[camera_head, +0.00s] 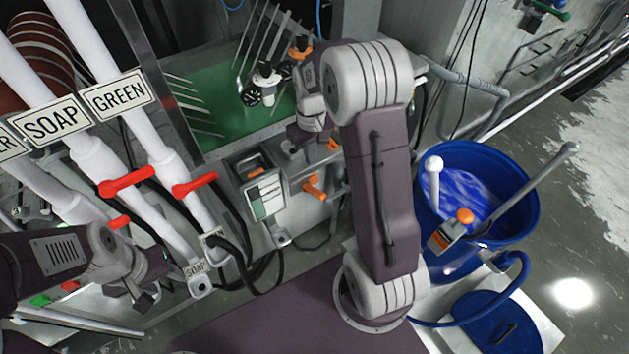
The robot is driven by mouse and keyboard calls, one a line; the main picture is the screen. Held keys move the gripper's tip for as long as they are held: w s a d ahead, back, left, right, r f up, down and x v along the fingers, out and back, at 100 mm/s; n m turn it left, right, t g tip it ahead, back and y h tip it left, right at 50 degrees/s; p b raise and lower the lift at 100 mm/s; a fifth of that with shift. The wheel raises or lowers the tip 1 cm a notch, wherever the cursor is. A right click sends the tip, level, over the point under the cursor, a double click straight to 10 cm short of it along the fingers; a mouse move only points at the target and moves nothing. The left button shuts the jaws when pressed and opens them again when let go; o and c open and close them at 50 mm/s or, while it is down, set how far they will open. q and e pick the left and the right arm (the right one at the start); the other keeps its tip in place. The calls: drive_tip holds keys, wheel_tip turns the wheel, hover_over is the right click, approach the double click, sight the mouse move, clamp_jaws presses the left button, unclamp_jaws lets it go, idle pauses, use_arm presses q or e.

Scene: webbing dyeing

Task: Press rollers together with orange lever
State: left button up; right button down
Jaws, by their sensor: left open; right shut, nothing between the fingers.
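A green dye tank (222,112) lies open at the top centre, with metal rods and black-and-white roller ends (250,96) over it. An orange lever-like part (300,49) is beside the rollers, partly hidden by my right arm. Another orange handle (314,187) sticks out of the machine's front below the tank. My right gripper (298,141) is at the tank's near right edge, shut and empty, below the rollers; I cannot tell whether it touches anything. My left gripper (150,292) is open and empty at lower left, by the white pipes, far from the rollers.
White pipes with red valve handles and SOAP (52,120) and GREEN (119,95) signs stand at left. A control box (262,192) is on the machine front. A blue bucket (450,260) with blue liquid stands at right. Floor is free at far right.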

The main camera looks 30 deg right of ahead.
drive_tip(key=p, duration=0.2)
hover_over(315, 190)
drive_tip(key=w, duration=0.2)
wheel_tip(315, 190, down, 7)
drive_tip(key=shift+s+a+f, duration=0.1)
drive_tip(key=shift+s+f, duration=0.05)
drive_tip(key=shift+f, duration=0.05)
drive_tip(key=shift+s+f, duration=0.3)
drive_tip(key=shift+f, duration=0.2)
drive_tip(key=shift+s+f, duration=0.3)
drive_tip(key=shift+f, duration=0.2)
drive_tip(key=shift+s+f+p, duration=0.25)
drive_tip(key=shift+f+p, duration=0.05)
drive_tip(key=shift+p, duration=0.05)
drive_tip(key=shift+s+f, duration=0.2)
drive_tip(key=shift+s, duration=0.1)
drive_tip(key=shift+w, duration=0.1)
drive_tip(key=shift+w+f, duration=0.1)
drive_tip(key=shift+f, duration=0.05)
